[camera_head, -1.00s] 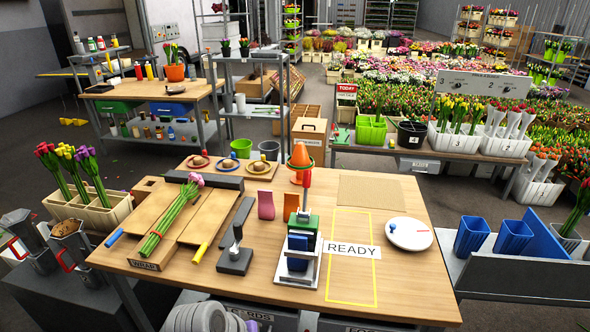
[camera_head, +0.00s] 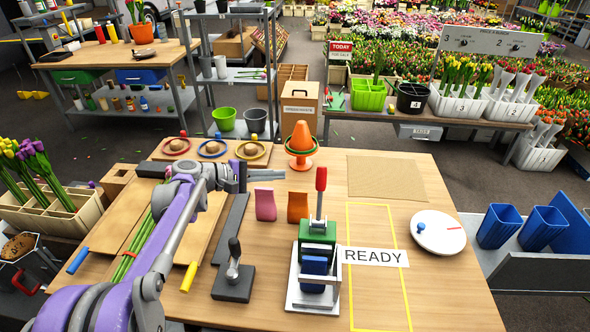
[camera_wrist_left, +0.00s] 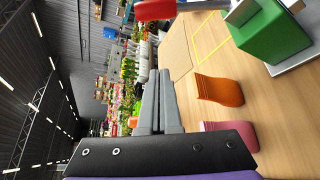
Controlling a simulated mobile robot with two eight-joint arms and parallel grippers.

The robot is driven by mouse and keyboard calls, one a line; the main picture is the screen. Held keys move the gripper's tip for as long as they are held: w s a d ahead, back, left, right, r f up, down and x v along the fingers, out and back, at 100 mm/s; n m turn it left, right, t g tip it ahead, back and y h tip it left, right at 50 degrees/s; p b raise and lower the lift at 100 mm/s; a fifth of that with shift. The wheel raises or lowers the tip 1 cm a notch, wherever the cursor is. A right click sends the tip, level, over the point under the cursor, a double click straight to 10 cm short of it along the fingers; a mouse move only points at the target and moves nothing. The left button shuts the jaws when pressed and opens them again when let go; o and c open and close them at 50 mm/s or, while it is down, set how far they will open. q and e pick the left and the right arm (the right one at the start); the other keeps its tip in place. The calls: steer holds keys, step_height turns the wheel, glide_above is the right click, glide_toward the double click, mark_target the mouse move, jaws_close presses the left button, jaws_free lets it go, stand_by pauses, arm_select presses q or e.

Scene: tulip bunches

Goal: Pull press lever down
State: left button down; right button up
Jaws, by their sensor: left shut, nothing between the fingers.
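The press stands on the wooden table, with a green body (camera_head: 318,232), blue block and pale base. Its lever (camera_head: 320,192) has a red handle and points upright. In the left wrist view the green body (camera_wrist_left: 270,36) is at the upper right and the red handle (camera_wrist_left: 155,10) is at the top edge. My left gripper (camera_head: 279,174) is shut and empty, above the table, left of and apart from the red handle. Its closed fingers (camera_wrist_left: 160,85) show in the wrist view. My left arm hides part of the tulip bunch. My right gripper is out of view.
A black stand with a lever (camera_head: 233,277) is left of the press. An orange cone (camera_head: 301,139) stands behind. A READY label (camera_head: 373,257) and white dish (camera_head: 438,234) lie right.

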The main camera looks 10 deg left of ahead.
mark_target(320, 195)
arm_select(q)
steer(key=d+p, duration=0.1)
steer(key=d, duration=0.8)
steer(key=shift+w+d+f, duration=0.15)
steer(key=shift+w, duration=0.05)
steer(key=shift+s, duration=0.1)
